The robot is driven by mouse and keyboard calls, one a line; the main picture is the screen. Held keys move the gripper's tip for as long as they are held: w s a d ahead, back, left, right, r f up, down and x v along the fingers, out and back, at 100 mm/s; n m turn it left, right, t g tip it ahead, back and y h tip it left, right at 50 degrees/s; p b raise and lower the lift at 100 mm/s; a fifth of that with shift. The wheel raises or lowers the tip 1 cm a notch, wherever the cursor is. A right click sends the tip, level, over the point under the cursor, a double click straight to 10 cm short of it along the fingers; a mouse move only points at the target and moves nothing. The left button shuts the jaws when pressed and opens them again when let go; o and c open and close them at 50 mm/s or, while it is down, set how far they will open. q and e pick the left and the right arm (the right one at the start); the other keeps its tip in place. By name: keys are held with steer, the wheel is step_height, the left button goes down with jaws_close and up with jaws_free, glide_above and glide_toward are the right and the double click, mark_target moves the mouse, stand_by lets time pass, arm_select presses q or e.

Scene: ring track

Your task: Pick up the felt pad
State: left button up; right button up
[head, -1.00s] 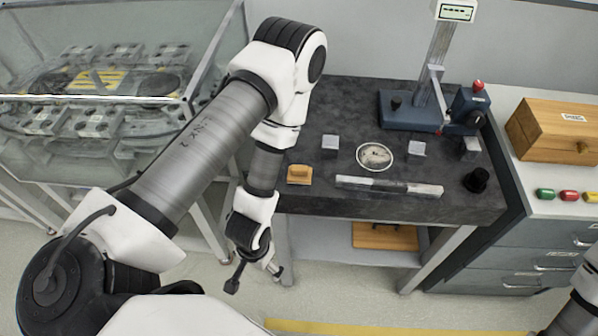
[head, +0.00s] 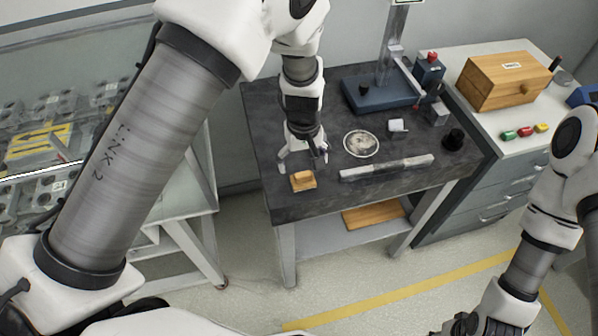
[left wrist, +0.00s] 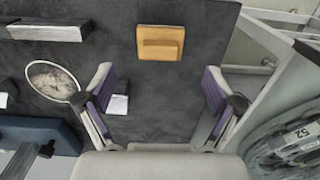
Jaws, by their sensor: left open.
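The felt pad (head: 303,181) is a small tan block with a raised grip on top. It lies near the front left of the dark bench top (head: 345,200). In the left wrist view the pad (left wrist: 160,42) lies beyond the fingertips, roughly midway between their lines. My left gripper (head: 304,160) is open and empty, pointing down over the bench just behind the pad in the head view. Its two fingers stand wide apart in the left wrist view (left wrist: 158,88). My right gripper (head: 462,324) is only partly in view at the bottom edge.
A round dish (head: 361,143) and a long grey bar (head: 388,168) lie right of the pad. A pale block (left wrist: 119,104) shows by one finger. A blue-based stand (head: 382,96) is at the back. A wooden box (head: 505,80) sits on the right cabinet.

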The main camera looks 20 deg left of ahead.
mark_target(303, 175)
arm_select(q)
steer(key=f, duration=0.1)
steer(key=f+p, duration=0.1)
steer(key=s+f+p, duration=0.1)
steer(key=shift+d, duration=0.35)
steer(key=f, duration=0.2)
steer(key=w+f, duration=0.1)
steer(key=shift+a, duration=0.35)
steer(key=shift+s+r, duration=0.1)
steer(key=shift+s+d+r, duration=0.1)
steer(key=shift+d, duration=0.05)
steer(key=c, duration=0.4)
steer(key=shift+s, duration=0.1)
steer(key=c, duration=0.6)
steer(key=shift+c, duration=1.2)
arm_select(e)
steer(key=shift+s+d+r, duration=0.1)
steer(key=shift+s+r, duration=0.15)
steer(key=shift+r, duration=0.4)
steer(key=shift+s+d+r, duration=0.1)
steer(key=shift+s+r, duration=0.1)
steer(key=shift+r, duration=0.4)
arm_select(q)
steer(key=shift+r, duration=0.15)
arm_select(e)
steer(key=shift+r, duration=0.15)
